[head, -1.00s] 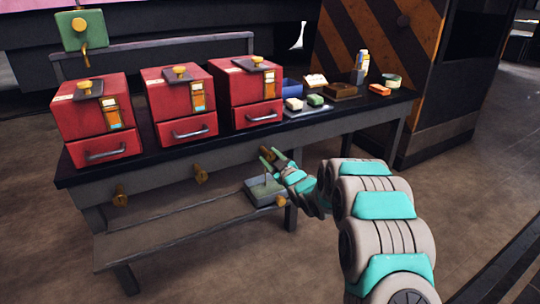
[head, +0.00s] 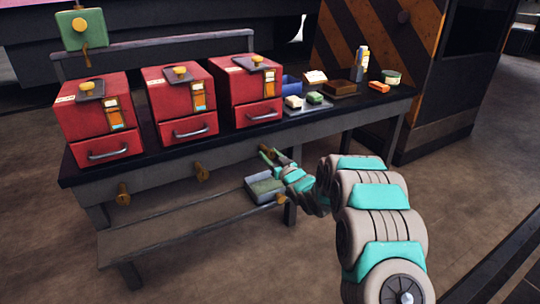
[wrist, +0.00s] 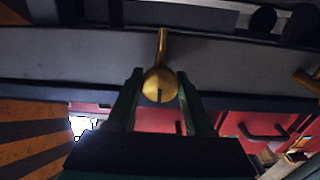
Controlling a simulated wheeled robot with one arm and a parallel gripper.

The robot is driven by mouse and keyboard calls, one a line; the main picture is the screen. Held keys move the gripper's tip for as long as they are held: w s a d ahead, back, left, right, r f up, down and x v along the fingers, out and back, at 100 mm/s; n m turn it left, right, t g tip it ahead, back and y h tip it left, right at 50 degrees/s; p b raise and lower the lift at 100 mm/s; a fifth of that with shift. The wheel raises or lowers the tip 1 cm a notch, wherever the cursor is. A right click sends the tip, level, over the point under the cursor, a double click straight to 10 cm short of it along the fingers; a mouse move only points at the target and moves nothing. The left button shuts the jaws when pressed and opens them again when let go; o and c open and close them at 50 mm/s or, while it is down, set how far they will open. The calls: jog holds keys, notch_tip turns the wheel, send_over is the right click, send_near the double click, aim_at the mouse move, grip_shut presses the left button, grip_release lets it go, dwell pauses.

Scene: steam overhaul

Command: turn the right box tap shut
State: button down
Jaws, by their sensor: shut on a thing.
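The right box tap (wrist: 158,86) is brass, with a rounded body and a narrow stem rising from it in the wrist view. My gripper (wrist: 158,98) is shut on it, one dark green finger on either side. In the head view my gripper (head: 274,155) is at the bench's front rail, below the right red box (head: 248,90). There the tap is mostly hidden by the fingers. Two more brass taps, the left one (head: 123,194) and the middle one (head: 201,173), stick out of the same rail.
A grey tray (head: 250,192) with something green in it sits just below my gripper. Left (head: 92,118) and middle (head: 181,100) red boxes stand on the bench. A lower shelf (head: 160,232) runs beneath. Open floor lies in front.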

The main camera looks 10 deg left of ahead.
jog(key=shift+f, duration=0.1)
jog(key=shift+c, duration=1.5)
grip_release()
jog(key=b+v, duration=0.1)
jog(key=v, duration=0.6)
jog(key=shift+s+d, duration=0.25)
jog(key=shift+s, duration=0.05)
jog(key=shift+d, duration=0.1)
